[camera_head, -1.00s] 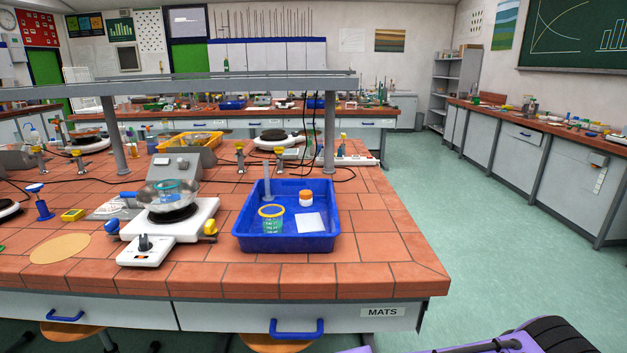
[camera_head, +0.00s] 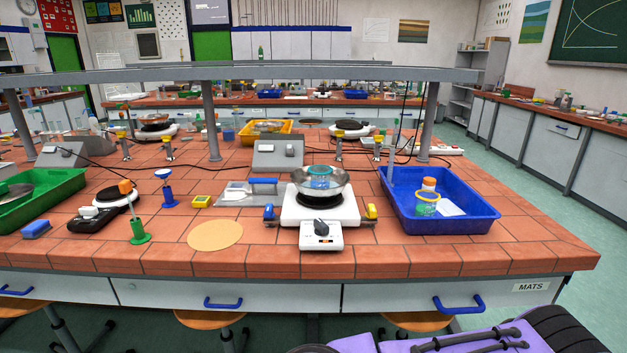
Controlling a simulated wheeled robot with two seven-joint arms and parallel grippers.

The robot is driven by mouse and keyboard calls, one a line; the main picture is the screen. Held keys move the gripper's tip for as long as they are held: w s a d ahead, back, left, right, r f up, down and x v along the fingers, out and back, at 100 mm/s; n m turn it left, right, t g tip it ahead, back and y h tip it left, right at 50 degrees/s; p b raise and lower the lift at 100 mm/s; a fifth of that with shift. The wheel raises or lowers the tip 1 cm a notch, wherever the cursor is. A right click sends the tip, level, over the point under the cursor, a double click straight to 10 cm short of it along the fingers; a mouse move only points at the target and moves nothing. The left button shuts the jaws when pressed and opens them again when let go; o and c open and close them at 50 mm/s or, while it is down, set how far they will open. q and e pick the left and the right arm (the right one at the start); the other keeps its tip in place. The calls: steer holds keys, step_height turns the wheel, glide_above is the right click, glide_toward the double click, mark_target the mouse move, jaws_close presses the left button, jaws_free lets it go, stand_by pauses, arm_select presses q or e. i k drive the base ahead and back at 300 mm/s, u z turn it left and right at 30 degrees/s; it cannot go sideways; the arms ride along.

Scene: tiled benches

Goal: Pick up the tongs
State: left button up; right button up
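I cannot make out any tongs for certain on the tiled bench (camera_head: 440,262). A white hotplate (camera_head: 321,236) stands near the front of the bench, with a shallow glass bowl (camera_head: 337,187) on it and a small blue-green vessel in the bowl. Small blue and yellow pieces (camera_head: 371,211) sit at the hotplate's sides; their shape is too small to tell. Neither of my grippers is in view. Only a purple and black part of mine shows at the bottom right, below the bench edge.
A blue tray (camera_head: 455,224) right of the hotplate holds a yellow-rimmed beaker and an orange-capped jar. A round tan mat (camera_head: 215,236) lies left. A green tray (camera_head: 40,211) stands far left. A grey overhead rail (camera_head: 250,74) on posts crosses the bench. The front right bench top is clear.

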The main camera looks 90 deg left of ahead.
mark_target(252, 182)
steer(key=k, duration=1.3)
steer(key=u, duration=1.7)
